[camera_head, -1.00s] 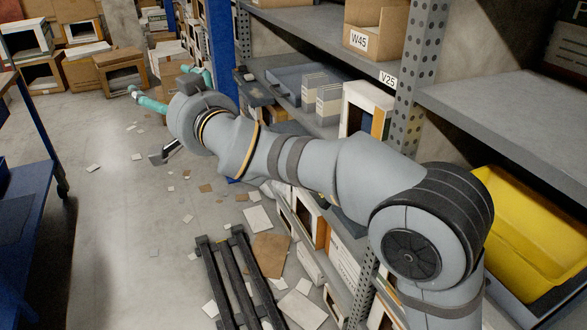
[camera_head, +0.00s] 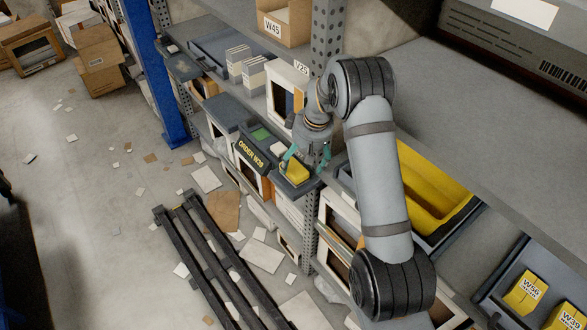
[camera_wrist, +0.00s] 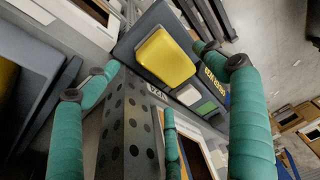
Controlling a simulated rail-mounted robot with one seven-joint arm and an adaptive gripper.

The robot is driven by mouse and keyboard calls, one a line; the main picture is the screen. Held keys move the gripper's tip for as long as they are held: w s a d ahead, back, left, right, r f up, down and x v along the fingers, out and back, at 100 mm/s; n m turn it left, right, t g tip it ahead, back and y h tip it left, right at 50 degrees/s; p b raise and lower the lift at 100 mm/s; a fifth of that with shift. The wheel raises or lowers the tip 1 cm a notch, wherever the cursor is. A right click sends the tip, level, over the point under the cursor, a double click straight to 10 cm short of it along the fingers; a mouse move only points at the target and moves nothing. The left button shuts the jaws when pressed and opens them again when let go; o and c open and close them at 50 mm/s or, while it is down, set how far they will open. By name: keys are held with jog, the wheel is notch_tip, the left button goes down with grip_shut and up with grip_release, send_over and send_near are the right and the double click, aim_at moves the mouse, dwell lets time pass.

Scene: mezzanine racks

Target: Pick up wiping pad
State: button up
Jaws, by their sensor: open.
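The likely wiping pad is a yellow rounded block (camera_head: 297,172) lying on a small dark grey tray (camera_head: 305,186) at the shelf front. My gripper (camera_head: 307,159), with teal fingers, is close above the pad, slightly to its right. In the wrist view the yellow pad (camera_wrist: 165,57) shows at upper centre, beyond the fingers. My gripper (camera_wrist: 155,60) is open there, its fingers spread wide to either side with nothing between them. I cannot tell the exact gap between the fingertips and the pad.
A perforated grey upright (camera_head: 318,110) stands right beside my gripper; it also fills the lower middle of the wrist view (camera_wrist: 128,130). A sign "ORDER W39" (camera_head: 251,154) is left of the pad. A yellow bin (camera_head: 425,190) sits to the right. A dark pallet (camera_head: 215,260) lies on the littered floor.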

aim_at(298, 166)
jog(key=x, duration=0.3)
jog(key=shift+a+f+p, duration=0.2)
jog(key=shift+f+p, duration=0.05)
jog(key=shift+p, duration=0.1)
jog(key=shift+f+b, duration=0.2)
jog(key=shift+b, duration=0.3)
jog(key=shift+c, duration=0.3)
jog(key=c, duration=1.1)
jog(key=shift+c, duration=0.5)
jog(key=shift+r+p, duration=0.2)
jog(key=shift+p, duration=0.1)
